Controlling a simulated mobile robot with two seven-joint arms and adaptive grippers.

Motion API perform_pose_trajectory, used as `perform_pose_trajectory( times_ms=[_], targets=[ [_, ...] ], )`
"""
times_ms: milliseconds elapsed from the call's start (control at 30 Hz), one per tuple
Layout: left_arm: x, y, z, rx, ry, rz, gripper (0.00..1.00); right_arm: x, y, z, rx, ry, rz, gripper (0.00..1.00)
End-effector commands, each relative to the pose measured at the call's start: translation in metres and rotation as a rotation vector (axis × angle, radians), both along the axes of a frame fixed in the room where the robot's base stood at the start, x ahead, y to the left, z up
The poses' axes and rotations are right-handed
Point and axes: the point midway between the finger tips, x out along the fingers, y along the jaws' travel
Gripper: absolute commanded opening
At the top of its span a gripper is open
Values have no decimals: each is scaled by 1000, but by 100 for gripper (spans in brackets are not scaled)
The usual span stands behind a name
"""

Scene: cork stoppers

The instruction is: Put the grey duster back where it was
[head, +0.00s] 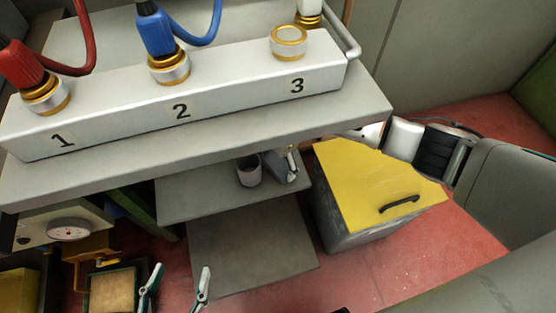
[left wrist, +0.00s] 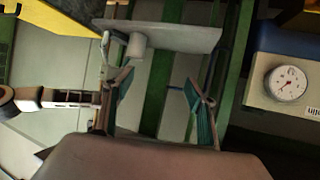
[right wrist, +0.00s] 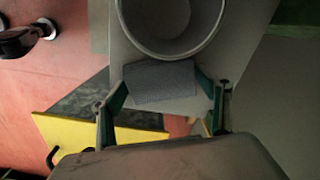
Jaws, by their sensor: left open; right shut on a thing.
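The grey duster (head: 279,168) is a dark grey block at the right end of a small grey shelf (head: 200,192) under the bench, beside a grey cup (head: 249,171). My right gripper (head: 291,160) is shut on it. In the right wrist view the duster (right wrist: 160,83) sits between the fingers, next to the cup's (right wrist: 178,25) rim. I cannot tell whether it touches the shelf. My left gripper (head: 177,283) is open and empty, low at the front left. Its spread fingers (left wrist: 158,92) show in the left wrist view, with the cup (left wrist: 137,45) beyond them.
A bin with a yellow lid (head: 365,180) and black handle stands right of the shelf. Above is a bench with a white block (head: 225,88) numbered 1 to 3, carrying red and blue plugs. A dial gauge (head: 69,229) is at left. A lower grey panel (head: 250,250) is clear.

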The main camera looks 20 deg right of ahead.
Motion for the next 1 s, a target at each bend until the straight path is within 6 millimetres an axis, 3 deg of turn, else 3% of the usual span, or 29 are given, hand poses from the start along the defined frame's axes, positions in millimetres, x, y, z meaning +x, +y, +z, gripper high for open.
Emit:
perform_pose_trajectory(
  times_ms=[67,100,167,567,767,1000],
  targets=[
    [-2,0,-3,1,7,0,57,0,0,-3,0,1,0,56],
    [-2,0,-4,2,8,0,57,0,0,-3,0,1,0,81],
    [-3,1,-4,2,10,0,57,0,0,-3,0,1,0,92],
    [-3,1,-4,4,9,1,57,0,0,1,0,0,-1,92],
    [4,5,10,24,-19,-1,57,4,-1,37,-2,-13,-1,92],
    [-10,20,-14,93,35,-11,57,3,-1,71,-2,-9,0,92]
  ],
)
